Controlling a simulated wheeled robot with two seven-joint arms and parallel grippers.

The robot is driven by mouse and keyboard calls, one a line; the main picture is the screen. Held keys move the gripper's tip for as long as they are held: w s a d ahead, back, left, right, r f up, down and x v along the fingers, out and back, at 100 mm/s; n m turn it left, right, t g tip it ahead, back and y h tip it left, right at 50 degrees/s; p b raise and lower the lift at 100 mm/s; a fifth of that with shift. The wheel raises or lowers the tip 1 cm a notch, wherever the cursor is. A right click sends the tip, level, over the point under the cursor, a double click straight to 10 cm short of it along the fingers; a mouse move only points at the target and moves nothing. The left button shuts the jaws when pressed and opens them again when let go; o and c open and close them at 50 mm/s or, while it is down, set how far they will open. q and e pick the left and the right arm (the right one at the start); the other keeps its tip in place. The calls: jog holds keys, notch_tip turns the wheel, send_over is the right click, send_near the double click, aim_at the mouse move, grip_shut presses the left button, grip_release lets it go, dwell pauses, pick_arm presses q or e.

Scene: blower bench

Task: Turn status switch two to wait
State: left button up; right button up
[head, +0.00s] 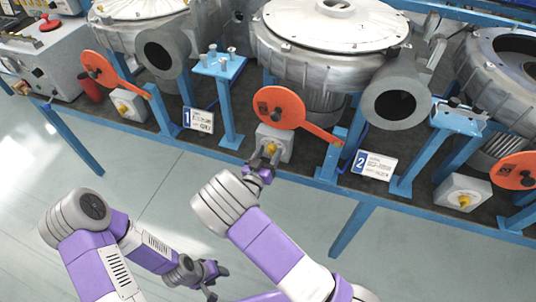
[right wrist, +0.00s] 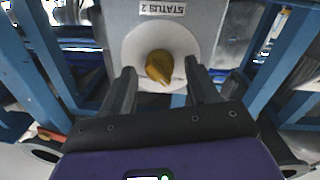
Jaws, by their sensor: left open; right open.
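Status switch two is a grey box (head: 285,149) under the middle blower, with a yellow knob (head: 270,148). In the right wrist view its "STATUS 2" label (right wrist: 162,9) is at the top, above a round white dial plate (right wrist: 134,48) with the yellow knob (right wrist: 159,66). The knob's narrow end points down and slightly right. My right gripper (head: 264,160) is open in front of the box; its fingertips (right wrist: 160,70) stand either side of the knob, with gaps showing. Wait marking is not readable. My left gripper (head: 213,272) is open and empty, low over the floor.
An orange round plate with a handle (head: 278,108) sits just above the switch. Sign 2 (head: 374,165) and sign 1 (head: 199,120) stand on the bench edge. Similar switches are at left (head: 128,105) and right (head: 463,194). Blue bench legs and rails surround the area; the floor in front is clear.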

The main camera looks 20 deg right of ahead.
jog(key=c, duration=1)
jog(key=shift+c, duration=0.2)
jog(key=shift+m, duration=0.3)
jog(key=shift+s+d+m+y+b, duration=0.1)
jog(key=shift+m+y+b, duration=0.05)
jog(key=shift+m+b, duration=1.6)
jog(key=shift+s+m+y+b, duration=0.15)
jog(key=shift+m+b, duration=1.15)
jog(key=shift+m, duration=0.85)
jog(key=shift+w, duration=0.1)
jog(key=o, duration=1)
